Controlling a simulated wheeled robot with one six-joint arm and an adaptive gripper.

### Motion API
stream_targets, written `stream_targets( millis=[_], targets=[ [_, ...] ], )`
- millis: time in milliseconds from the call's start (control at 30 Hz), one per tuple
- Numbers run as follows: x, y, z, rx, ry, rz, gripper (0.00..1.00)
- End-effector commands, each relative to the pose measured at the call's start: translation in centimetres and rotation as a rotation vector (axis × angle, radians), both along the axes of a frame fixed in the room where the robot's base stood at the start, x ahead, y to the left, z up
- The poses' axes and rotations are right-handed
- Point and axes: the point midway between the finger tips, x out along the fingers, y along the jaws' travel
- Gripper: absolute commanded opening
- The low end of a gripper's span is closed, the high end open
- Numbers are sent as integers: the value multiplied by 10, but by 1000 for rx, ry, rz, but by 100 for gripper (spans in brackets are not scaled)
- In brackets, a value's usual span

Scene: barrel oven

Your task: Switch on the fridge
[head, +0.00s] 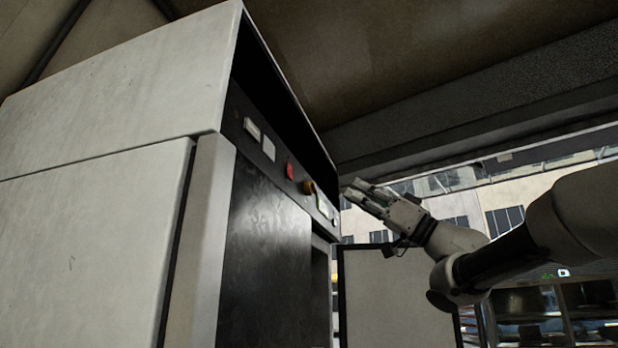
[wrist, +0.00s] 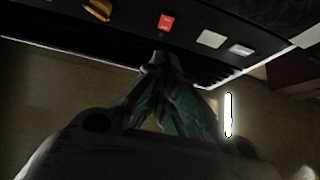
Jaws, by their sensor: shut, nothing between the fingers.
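The fridge (head: 110,90) is a tall pale cabinet at the left of the head view. Its dark control panel (head: 272,155) faces right and carries a red switch (head: 290,171), a yellow-orange knob (head: 308,187) and pale rectangular parts. In the wrist view the red switch (wrist: 166,23) is near the top middle, with the yellow-orange knob (wrist: 97,10) to its left. My gripper (head: 345,190) is shut and empty. In the wrist view its fingertips (wrist: 160,58) are below the red switch, close to the panel's lower edge. I cannot tell whether they touch the panel.
Two pale rectangles (wrist: 211,39) are right of the red switch in the wrist view. In the head view a pale door-like panel (head: 392,295) stands below my gripper. Shelves with items (head: 560,310) are at the lower right. A ceiling beam (head: 480,100) runs above my arm.

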Motion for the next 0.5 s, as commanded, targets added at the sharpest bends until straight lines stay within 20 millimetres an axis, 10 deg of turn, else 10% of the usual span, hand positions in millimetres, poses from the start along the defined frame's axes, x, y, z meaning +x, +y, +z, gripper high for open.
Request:
stream_targets(
  millis=[500],
  targets=[
    [12, 34, 27, -1, -2, 1, 0]
  ],
)
